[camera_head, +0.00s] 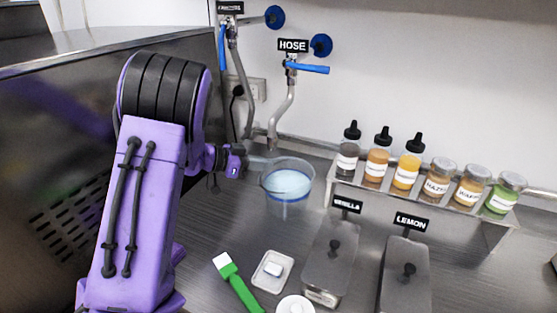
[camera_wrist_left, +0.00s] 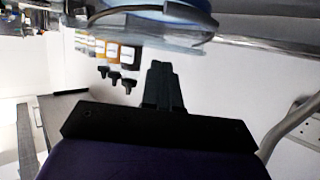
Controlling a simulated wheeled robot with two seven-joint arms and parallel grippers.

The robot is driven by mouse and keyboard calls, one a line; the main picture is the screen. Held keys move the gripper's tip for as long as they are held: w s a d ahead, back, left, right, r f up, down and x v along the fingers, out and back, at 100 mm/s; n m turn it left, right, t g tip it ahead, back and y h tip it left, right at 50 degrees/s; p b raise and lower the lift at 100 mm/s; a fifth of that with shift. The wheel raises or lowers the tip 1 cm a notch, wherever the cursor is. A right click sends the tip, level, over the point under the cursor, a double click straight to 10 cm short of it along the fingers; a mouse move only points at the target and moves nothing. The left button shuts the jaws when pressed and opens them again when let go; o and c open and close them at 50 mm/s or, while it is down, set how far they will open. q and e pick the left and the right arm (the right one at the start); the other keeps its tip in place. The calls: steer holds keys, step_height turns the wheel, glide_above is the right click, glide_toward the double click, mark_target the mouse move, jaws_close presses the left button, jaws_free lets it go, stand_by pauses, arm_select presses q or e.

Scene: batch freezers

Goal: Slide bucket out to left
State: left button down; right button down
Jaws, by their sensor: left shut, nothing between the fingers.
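The bucket (camera_head: 288,207) is a clear round tub with pale blue liquid in it. It stands upright on the steel counter, below the hose tap. My left gripper (camera_head: 256,162) reaches in from the left, with its fingers beside the bucket's upper left rim. In the left wrist view the black fingers (camera_wrist_left: 163,85) are together and hold nothing. The bucket (camera_wrist_left: 165,38) shows there upside down, along the top edge beyond the fingertips. I cannot tell whether the fingers touch the rim. My right gripper is not in view.
A bottle rack (camera_head: 430,203) with several bottles and jars stands right of the bucket. Lidded bins (camera_head: 331,270) lie in front of it. A green-handled tool (camera_head: 238,285) and small white tray (camera_head: 273,272) lie in front of the bucket. A steel machine (camera_head: 60,130) stands left.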

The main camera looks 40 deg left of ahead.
mark_target(299, 162)
arm_select(q)
steer(key=p+x, duration=0.1)
steer(key=x, duration=0.2)
steer(key=r+p+x, duration=0.1)
steer(key=x, duration=0.3)
steer(key=r+p+x, duration=0.1)
steer(key=x, duration=0.3)
steer(key=shift+w+d+r+p, duration=0.2)
steer(key=shift+w+d+p, duration=0.15)
steer(key=shift+d, duration=0.1)
steer(key=shift+s+f, duration=0.1)
steer(key=shift+a, duration=0.1)
